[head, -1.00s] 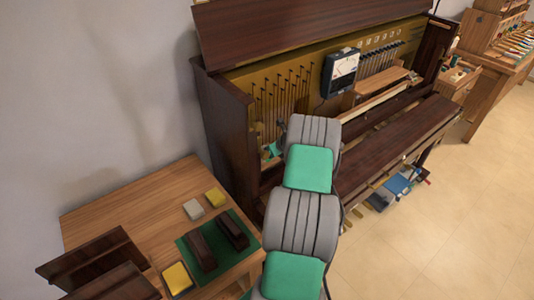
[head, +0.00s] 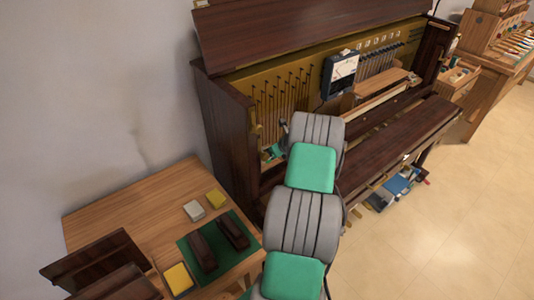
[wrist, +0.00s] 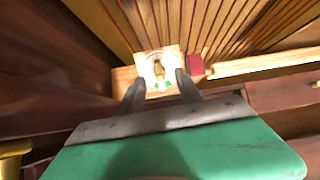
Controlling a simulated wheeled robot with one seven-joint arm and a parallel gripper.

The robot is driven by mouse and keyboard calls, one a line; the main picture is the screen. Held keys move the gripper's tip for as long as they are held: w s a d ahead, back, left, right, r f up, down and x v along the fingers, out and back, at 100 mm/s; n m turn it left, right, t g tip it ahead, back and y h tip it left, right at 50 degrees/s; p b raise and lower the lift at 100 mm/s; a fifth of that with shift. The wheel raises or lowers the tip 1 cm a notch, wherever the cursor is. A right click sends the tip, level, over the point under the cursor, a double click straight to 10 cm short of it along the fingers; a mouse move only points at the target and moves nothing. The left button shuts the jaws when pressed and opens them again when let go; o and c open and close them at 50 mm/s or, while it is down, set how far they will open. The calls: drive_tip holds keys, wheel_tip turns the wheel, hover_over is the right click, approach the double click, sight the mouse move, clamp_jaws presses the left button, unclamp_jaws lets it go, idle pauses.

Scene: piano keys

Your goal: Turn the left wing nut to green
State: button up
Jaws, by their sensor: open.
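In the wrist view a small brass-coloured wing nut (wrist: 158,71) stands on a pale round dial, on a light wooden block (wrist: 124,76) inside the piano. A green patch (wrist: 167,85) shows at the dial's lower edge. My gripper (wrist: 161,84) is open, with one dark finger on each side of the dial's lower part. I cannot tell whether either finger touches the nut. In the head view my arm covers much of this area, and the nut cannot be made out.
A dark red block (wrist: 195,65) sits just right of the wing nut. The piano's dark side wall (head: 222,125) stands close on the left. A black meter (head: 340,74) is mounted farther right. A wooden table (head: 130,205) with blocks stands at the front left.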

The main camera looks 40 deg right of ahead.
drive_tip(key=p+v, duration=0.2)
drive_tip(key=v, duration=0.7)
idle(0.5)
